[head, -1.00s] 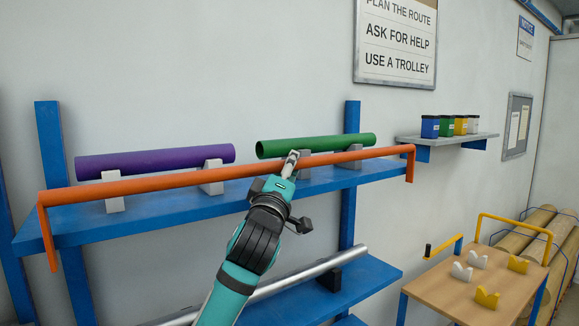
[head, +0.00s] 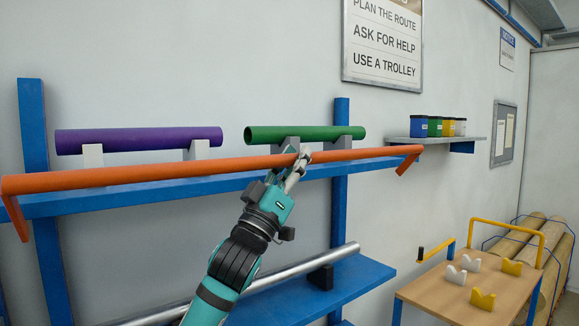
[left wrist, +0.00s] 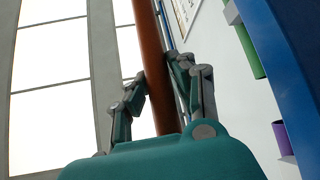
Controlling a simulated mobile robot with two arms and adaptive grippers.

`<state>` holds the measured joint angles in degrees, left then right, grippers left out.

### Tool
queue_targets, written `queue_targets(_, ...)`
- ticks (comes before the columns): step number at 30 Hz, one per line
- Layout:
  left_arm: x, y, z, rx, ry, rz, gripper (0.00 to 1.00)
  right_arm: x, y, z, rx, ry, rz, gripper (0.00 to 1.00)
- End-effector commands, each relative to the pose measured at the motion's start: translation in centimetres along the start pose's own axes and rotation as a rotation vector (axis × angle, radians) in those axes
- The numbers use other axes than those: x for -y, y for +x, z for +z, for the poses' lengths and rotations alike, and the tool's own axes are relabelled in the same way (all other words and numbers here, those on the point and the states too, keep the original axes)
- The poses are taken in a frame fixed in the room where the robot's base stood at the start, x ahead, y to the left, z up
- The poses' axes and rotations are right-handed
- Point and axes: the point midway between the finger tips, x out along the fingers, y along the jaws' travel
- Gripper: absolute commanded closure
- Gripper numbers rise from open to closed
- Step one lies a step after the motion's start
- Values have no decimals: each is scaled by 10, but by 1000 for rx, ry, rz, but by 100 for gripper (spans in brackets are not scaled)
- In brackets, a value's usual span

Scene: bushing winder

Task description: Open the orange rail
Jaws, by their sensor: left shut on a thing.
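The orange rail (head: 150,172) is a long bar with a short bent arm at each end. It runs across the front of the upper blue shelf (head: 120,196). Its end arms slant, so the bar stands out from the shelf. My left gripper (head: 300,157) is shut on the bar, right of its middle. In the left wrist view the rail (left wrist: 151,45) passes between the two fingers of my left gripper (left wrist: 160,82). My right gripper is not in view.
A purple tube (head: 140,139) and a green tube (head: 300,133) rest on grey supports behind the rail. A silver tube (head: 300,269) lies on the lower blue shelf (head: 355,284). A wooden table (head: 470,297) with yellow and white holders stands at the right.

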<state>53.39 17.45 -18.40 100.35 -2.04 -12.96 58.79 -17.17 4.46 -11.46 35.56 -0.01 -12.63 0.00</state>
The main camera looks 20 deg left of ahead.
Motion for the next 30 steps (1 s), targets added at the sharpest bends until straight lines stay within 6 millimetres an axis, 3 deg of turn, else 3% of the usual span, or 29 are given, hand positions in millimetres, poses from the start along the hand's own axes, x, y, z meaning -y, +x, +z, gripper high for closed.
queue_targets(19, -15, -35, 36, 6, 381, 385, 100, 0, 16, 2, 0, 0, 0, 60)
queue_targets(30, -15, -44, 46, 5, 380, 389, 100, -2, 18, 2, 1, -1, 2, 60)
